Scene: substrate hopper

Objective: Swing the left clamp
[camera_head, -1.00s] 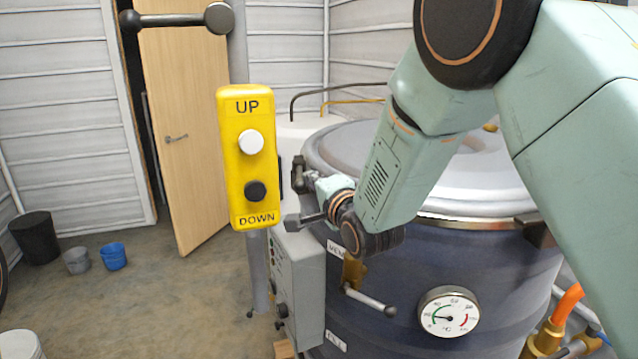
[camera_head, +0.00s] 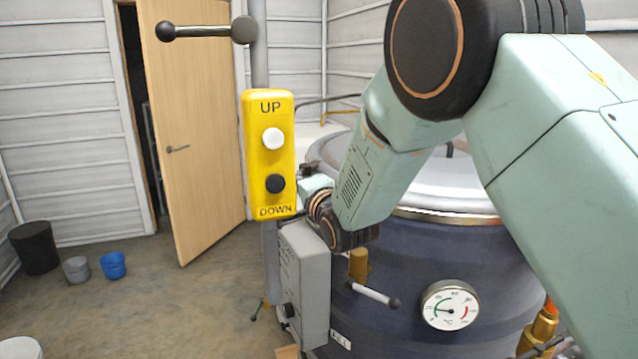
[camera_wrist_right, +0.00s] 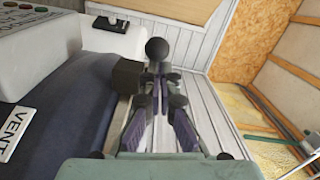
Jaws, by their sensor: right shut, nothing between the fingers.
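The left clamp shows in the right wrist view as a dark block (camera_wrist_right: 127,77) at the vessel's side, with a black ball knob (camera_wrist_right: 157,50) just beyond my fingers. My right gripper (camera_wrist_right: 158,92) is shut with nothing held, right beside the block and knob. Whether it touches them I cannot tell. In the head view my right arm reaches across the dark blue vessel (camera_head: 420,255) to its left rim. There the yellow UP/DOWN pendant (camera_head: 268,150) hides my fingers and most of the clamp. My left gripper is not in view.
A grey control box (camera_head: 305,285) stands at the vessel's left. A valve lever (camera_head: 375,293) and a dial gauge (camera_head: 450,304) stick out from its front. Open floor with buckets (camera_head: 113,265) lies left.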

